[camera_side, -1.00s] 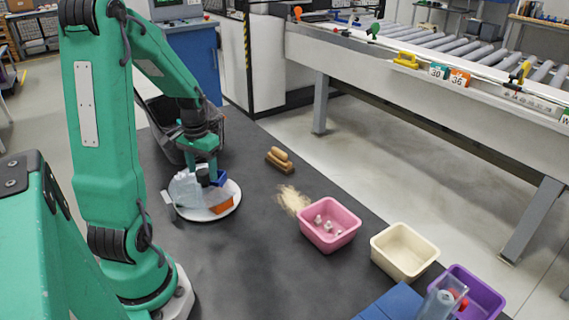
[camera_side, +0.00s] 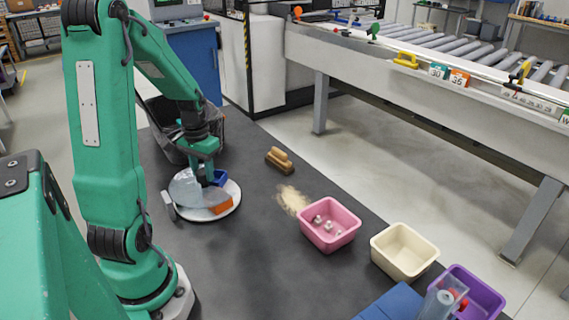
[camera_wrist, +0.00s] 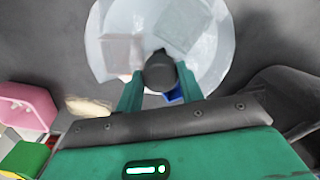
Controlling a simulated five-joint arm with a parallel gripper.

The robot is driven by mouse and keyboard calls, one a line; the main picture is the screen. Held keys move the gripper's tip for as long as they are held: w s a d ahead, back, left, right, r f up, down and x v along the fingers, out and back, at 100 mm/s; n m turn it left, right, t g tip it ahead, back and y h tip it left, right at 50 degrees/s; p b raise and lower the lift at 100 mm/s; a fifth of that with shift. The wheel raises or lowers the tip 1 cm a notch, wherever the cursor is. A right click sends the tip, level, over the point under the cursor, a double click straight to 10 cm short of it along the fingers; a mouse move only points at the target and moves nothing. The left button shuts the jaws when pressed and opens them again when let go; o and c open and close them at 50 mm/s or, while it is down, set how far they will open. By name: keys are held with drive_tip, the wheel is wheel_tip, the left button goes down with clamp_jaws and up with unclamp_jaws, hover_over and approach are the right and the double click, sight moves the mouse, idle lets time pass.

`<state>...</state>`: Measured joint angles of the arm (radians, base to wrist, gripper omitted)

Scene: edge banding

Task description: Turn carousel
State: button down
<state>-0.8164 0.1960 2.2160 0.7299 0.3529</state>
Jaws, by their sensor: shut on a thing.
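The carousel is a white round turntable (camera_side: 237,195) on the dark mat in front of my arm, and it fills the top of the wrist view (camera_wrist: 218,62). Clear or pale parts stand on it, with a blue part (camera_side: 220,177) and an orange part (camera_side: 222,208) near its right side. My gripper (camera_side: 207,177) is down over the carousel. In the wrist view my gripper (camera_wrist: 159,78) is shut on a dark round knob (camera_wrist: 160,70), one green finger on each side. The knob is hidden in the side view.
A black crate (camera_side: 157,112) stands behind the carousel. To the right are a wooden brush (camera_side: 279,160), a pale dust pile (camera_side: 292,199), a pink bin (camera_side: 330,243) with small white pieces, a cream bin (camera_side: 404,268) and a purple bin (camera_side: 487,290).

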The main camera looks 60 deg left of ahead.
drive_tip(key=shift+m, duration=0.3)
drive_tip(key=m, duration=0.7)
drive_tip(key=shift+m, duration=0.3)
drive_tip(key=c, duration=0.9)
unclamp_jaws()
drive_tip(key=shift+r, duration=0.15)
drive_tip(key=shift+r, duration=3.8)
